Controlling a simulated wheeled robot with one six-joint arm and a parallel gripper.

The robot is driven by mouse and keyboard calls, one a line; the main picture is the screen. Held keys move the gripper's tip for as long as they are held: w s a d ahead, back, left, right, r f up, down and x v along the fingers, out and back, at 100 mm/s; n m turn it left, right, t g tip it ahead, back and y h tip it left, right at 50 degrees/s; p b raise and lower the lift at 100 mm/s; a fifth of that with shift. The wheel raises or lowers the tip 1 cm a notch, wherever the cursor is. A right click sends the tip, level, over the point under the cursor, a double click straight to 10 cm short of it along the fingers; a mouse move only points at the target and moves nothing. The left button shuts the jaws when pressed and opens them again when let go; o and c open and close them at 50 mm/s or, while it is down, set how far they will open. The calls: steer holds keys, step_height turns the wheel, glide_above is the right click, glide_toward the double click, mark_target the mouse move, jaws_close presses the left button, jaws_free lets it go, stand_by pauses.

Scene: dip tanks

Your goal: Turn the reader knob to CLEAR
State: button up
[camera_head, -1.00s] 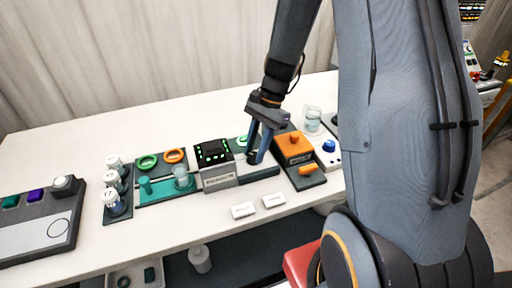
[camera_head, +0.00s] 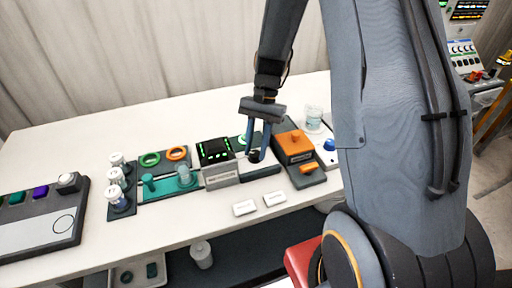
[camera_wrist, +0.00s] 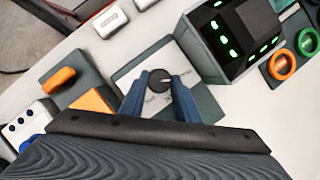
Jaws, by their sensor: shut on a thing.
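The reader knob (camera_wrist: 160,82) is a small dark round knob with a pale pointer mark. It stands on a light plate (camera_wrist: 132,76) with small printed labels that I cannot read clearly. In the wrist view the pointer mark faces roughly right. My gripper (camera_wrist: 161,88) has its two blue fingers closed around the knob, one on each side. In the head view my gripper (camera_head: 256,154) comes down on the knob from above, and the fingers hide most of it. The reader box (camera_head: 220,177), grey with a black top and green lights, stands just left of the knob.
Right of the knob is a dark base with an orange block (camera_head: 295,145) and an orange handle. Two white labelled blocks (camera_head: 245,207) lie in front. Green and orange rings (camera_head: 176,153) are left of the reader. A glass jar (camera_head: 313,117) stands behind right.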

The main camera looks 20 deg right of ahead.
steer(key=o, duration=1.1)
steer(key=shift+c, duration=0.2)
steer(key=b+v, duration=0.2)
steer(key=v, duration=0.5)
steer(key=shift+d+r, duration=0.15)
steer(key=shift+r, duration=0.2)
steer(key=shift+w, duration=0.15)
steer(key=s+a+n+t+h, duration=0.3)
steer(key=s+n, duration=0.5)
steer(key=s, duration=0.4)
steer(key=shift+s+f+n+t+b, duration=0.15)
steer(key=shift+f+n+t+b, duration=0.3)
steer(key=shift+t, duration=0.35)
